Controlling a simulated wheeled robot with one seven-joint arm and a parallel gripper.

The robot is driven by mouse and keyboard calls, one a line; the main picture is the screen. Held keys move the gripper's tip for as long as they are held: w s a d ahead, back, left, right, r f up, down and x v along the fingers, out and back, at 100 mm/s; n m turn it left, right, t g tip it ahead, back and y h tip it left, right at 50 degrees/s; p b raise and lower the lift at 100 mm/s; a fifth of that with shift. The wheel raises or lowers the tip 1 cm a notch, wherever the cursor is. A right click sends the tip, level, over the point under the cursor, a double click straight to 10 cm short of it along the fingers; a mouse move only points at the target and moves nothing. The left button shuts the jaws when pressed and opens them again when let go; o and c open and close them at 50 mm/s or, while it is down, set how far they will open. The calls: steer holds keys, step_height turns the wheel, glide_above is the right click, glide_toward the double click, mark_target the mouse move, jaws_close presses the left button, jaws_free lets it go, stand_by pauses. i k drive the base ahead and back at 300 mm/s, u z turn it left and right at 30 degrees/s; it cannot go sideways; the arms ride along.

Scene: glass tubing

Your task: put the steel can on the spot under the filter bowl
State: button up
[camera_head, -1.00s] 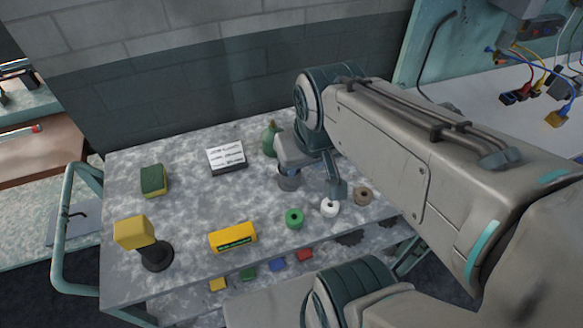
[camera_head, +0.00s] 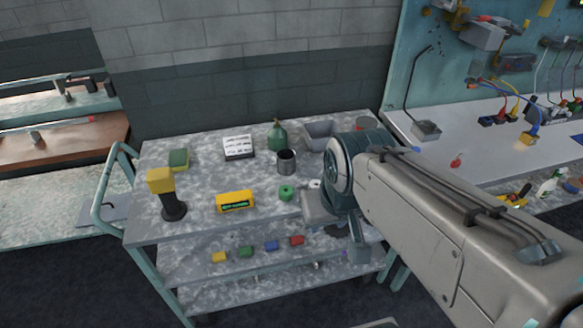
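The steel can (camera_head: 286,162) stands upright on the top of the cart, open end up, just in front of the green bottle. My gripper (camera_head: 345,240) hangs at the cart's right front, to the right of the can and clear of it. My arm hides part of it, and I cannot tell whether its fingers are open. I cannot make out the filter bowl or the spot under it in this view.
The cart top (camera_head: 200,190) also holds a green bottle (camera_head: 277,135), a grey bin (camera_head: 320,132), a white-labelled box (camera_head: 238,147), a yellow box (camera_head: 235,202), a green roll (camera_head: 286,193), a sponge (camera_head: 178,160) and a yellow-topped black stand (camera_head: 172,208). A white bench (camera_head: 465,145) is at right.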

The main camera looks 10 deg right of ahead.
mark_target(457, 118)
steer(key=z, duration=0.2)
steer(key=i, duration=1)
steer(key=u, duration=0.25)
